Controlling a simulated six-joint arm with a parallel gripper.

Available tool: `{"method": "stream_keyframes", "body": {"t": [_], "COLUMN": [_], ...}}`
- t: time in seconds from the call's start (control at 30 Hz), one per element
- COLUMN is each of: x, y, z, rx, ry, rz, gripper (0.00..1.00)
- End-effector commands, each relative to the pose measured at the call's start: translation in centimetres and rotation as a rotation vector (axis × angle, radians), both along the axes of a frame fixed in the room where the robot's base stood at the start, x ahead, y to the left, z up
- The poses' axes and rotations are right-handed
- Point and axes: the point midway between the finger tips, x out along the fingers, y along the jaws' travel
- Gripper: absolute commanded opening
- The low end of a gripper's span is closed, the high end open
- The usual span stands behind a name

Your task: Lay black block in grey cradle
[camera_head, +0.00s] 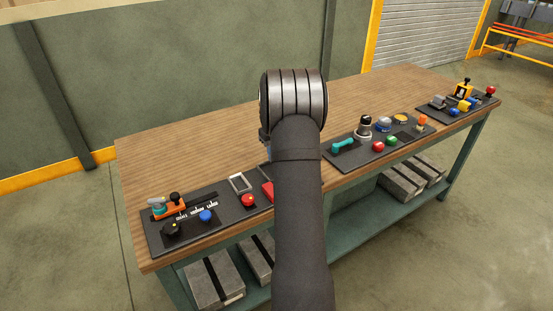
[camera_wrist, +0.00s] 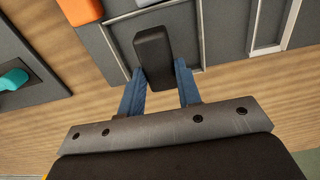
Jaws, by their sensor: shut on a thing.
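The black block (camera_wrist: 153,48) is between the two blue fingers of my gripper (camera_wrist: 160,68) in the wrist view. My gripper is shut on its near end, and the far end sticks out past the fingertips. Below the block is a dark grey recess with a pale rim (camera_wrist: 118,52), which looks like the grey cradle. The block covers part of it. I cannot tell whether the block touches it or how high it is held. In the head view my arm hides the block, the fingers and most of this recess.
A second pale-rimmed frame (camera_wrist: 269,48) lies to the right in the wrist view and shows in the head view (camera_head: 240,183). An orange piece (camera_wrist: 80,10) and a teal handle (camera_wrist: 13,79) are to the left. Bare wooden bench (camera_head: 190,150) lies behind the panels.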

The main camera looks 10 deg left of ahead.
Motion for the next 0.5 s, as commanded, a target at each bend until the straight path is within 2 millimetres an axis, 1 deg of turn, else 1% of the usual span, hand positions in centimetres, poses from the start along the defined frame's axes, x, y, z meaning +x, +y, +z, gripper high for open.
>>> {"method": "stream_keyframes", "body": {"t": [0.03,0.1,0.17,0.5], "x": [-0.1,-0.1,-0.1,0.0], "y": [0.0,0.0,0.0,0.0], "z": [-0.9,-2.0,-2.6,-2.9], "rx": [-0.001,0.0,0.001,0.001], "ry": [0.004,0.003,0.002,0.0], "rz": [0.0,0.001,0.001,0.001], "gripper": [0.08,0.08,0.08,0.08]}}
